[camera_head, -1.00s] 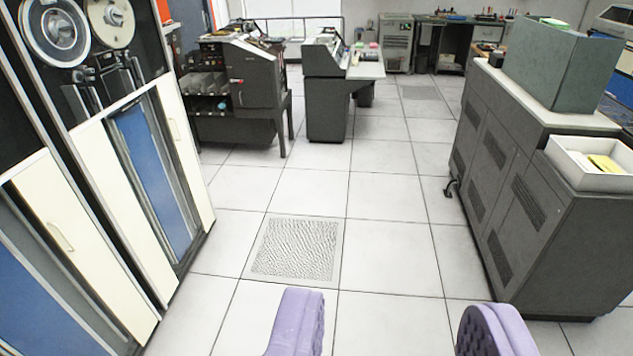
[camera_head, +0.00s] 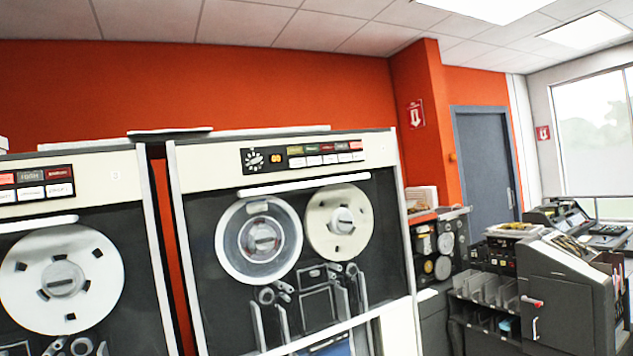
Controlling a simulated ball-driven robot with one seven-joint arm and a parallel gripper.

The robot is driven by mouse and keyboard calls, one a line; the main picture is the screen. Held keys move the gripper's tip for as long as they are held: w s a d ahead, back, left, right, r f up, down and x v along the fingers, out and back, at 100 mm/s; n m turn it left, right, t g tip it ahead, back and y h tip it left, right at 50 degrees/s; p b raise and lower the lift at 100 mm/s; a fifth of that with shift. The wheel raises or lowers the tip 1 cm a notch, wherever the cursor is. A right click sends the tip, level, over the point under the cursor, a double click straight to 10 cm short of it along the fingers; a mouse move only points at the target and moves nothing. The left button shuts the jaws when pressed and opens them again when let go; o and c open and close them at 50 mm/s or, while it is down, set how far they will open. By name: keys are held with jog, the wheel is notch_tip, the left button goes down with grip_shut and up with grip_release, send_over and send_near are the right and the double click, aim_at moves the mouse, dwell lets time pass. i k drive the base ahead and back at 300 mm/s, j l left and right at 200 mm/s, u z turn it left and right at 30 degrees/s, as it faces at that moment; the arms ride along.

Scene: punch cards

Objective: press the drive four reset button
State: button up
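Two tape drives stand side by side. The right tape drive (camera_head: 368,270) has a white top band with a control panel (camera_head: 305,155). That panel holds a white dial mark on black, a small orange part and two rows of coloured and white buttons. The left tape drive (camera_head: 118,225) is cut off by the picture edge. Its button panel (camera_head: 38,187) shows red, dark and white buttons. The lettering is too small to read, so I cannot tell which drive is number four or which button is reset. My gripper is out of view.
A grey door (camera_head: 484,165) and an orange wall (camera_head: 250,85) lie behind the drives. A dark card machine (camera_head: 565,300) with sorting bins stands at the right. A window (camera_head: 595,130) is at the far right. The floor is not visible.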

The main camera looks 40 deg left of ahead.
aim_at(357, 156)
jog(key=i+l+u, duration=0.4)
jog(key=l, duration=0.25)
jog(key=i+l+u, duration=0.1)
jog(key=l+u, duration=0.3)
jog(key=l, duration=0.3)
jog(key=l+u, duration=0.4)
jog(key=l, duration=0.35)
jog(key=l+u, duration=0.45)
jog(key=l, duration=0.35)
jog(key=i+l+u, duration=0.1)
jog(key=i+l, duration=0.15)
jog(key=i, duration=0.35)
jog(key=i+l+u, duration=0.15)
jog(key=i+l, duration=0.15)
jog(key=i, duration=0.3)
jog(key=i+l+u, duration=0.1)
jog(key=i+l, duration=0.3)
jog(key=i, duration=0.15)
jog(key=i+l+u, duration=0.15)
jog(key=i+l, duration=0.25)
jog(key=i, duration=0.15)
